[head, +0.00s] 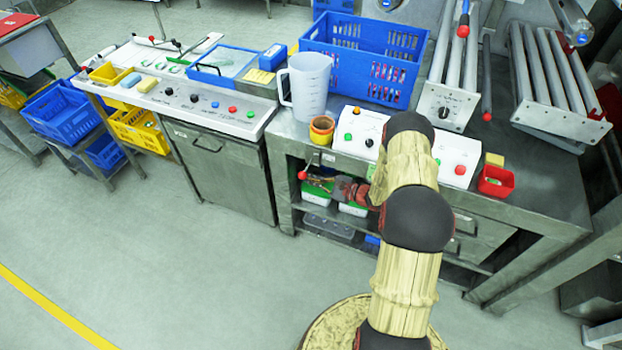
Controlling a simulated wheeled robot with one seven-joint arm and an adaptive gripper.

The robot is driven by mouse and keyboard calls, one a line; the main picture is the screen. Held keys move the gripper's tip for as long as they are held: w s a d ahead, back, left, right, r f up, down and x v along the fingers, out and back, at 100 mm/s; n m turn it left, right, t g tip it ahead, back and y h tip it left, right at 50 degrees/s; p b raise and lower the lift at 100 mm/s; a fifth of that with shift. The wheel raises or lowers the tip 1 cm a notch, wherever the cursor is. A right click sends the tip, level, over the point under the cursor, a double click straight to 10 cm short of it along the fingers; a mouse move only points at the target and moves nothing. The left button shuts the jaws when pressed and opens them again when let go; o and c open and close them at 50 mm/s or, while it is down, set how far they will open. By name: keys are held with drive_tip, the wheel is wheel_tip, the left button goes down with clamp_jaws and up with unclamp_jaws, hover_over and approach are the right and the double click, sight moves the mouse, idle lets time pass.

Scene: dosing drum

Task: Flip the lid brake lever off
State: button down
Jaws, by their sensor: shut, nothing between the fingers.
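No label marks the lid brake lever, so I cannot tell which lever it is. A short lever with a red ball (303,175) sticks out at the front left of the right-hand bench. Another lever with a red grip (463,30) leans over the left roller unit. My arm rises in front of the bench and bends at its black joints.
The right-hand bench holds switch boxes (360,132), a clear jug (309,84), a blue crate (362,58), roller units (450,100) and a red bin (496,180). A control panel (205,101) lines the left bench. Blue crates (62,110) stand far left. The floor at front left is clear.

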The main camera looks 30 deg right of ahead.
drive_tip(key=shift+s+a+r+m+g+y+p, duration=0.1)
drive_tip(key=shift+r+m+g+y+p, duration=0.2)
drive_tip(key=shift+r+m, duration=0.65)
drive_tip(key=shift+a+r+m+g+y+p, duration=0.1)
drive_tip(key=shift+r+m+g+p, duration=0.3)
drive_tip(key=shift+r+m, duration=0.5)
drive_tip(key=shift+r, duration=0.25)
drive_tip(key=shift+f, duration=0.1)
drive_tip(key=s+d+f+b, duration=0.1)
drive_tip(key=s+d, duration=0.5)
drive_tip(key=s, duration=0.1)
drive_tip(key=shift+s+f, duration=0.15)
drive_tip(key=shift+f, duration=0.15)
